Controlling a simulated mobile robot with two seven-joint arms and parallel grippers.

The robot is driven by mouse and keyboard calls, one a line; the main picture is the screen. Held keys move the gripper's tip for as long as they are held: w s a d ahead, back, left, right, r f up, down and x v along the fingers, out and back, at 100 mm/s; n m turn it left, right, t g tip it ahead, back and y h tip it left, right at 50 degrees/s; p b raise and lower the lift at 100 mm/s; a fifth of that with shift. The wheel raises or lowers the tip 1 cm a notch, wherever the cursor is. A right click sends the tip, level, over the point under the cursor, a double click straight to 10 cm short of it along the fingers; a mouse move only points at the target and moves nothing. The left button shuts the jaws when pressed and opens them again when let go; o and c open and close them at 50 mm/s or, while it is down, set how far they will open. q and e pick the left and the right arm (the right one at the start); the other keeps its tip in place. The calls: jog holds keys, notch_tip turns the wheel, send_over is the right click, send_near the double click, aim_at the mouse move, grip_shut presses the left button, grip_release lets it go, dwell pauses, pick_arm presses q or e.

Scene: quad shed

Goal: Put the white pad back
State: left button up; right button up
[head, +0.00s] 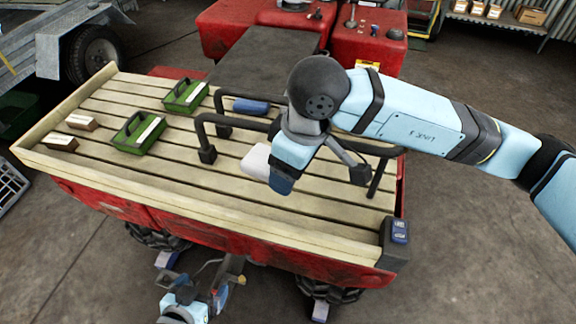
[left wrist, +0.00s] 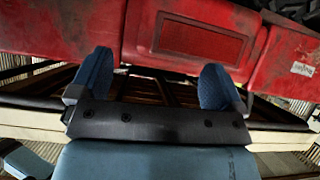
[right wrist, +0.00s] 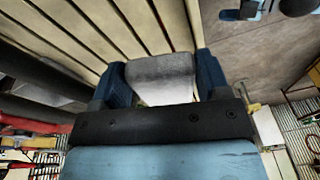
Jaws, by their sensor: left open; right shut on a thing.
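The white pad (head: 256,161) is in my right gripper (head: 273,170), above the slatted wooden bed (head: 240,208) of the red vehicle. In the right wrist view the pad (right wrist: 160,78) sits between the two blue fingers, with bed slats beyond it. The head view does not show clearly whether the pad touches anything below. A blue pad (head: 251,106) lies farther back by the black tubular rails (head: 230,119). My left gripper (head: 210,286) is low in front of the bed's side. Its fingers (left wrist: 155,85) are apart and empty, facing red bodywork (left wrist: 190,35).
Two green caddies (head: 186,96) (head: 138,132) and two small boxes (head: 82,122) (head: 59,142) stand on the bed's left part. A dark box with blue switches (head: 399,231) is at the front right corner. The front middle slats are clear.

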aim_at(291, 209)
jog(key=f, duration=0.1)
jog(key=f+n+b, duration=0.1)
jog(key=f, duration=0.1)
jog(key=shift+w+d+f+n+b, duration=0.15)
jog(key=shift+w+d+n+b, duration=0.1)
jog(key=shift+n+b, duration=0.15)
jog(key=shift+n, duration=0.3)
jog(key=shift+f, duration=3.6)
jog(key=shift+f+b, duration=0.6)
jog(key=shift+b, duration=0.5)
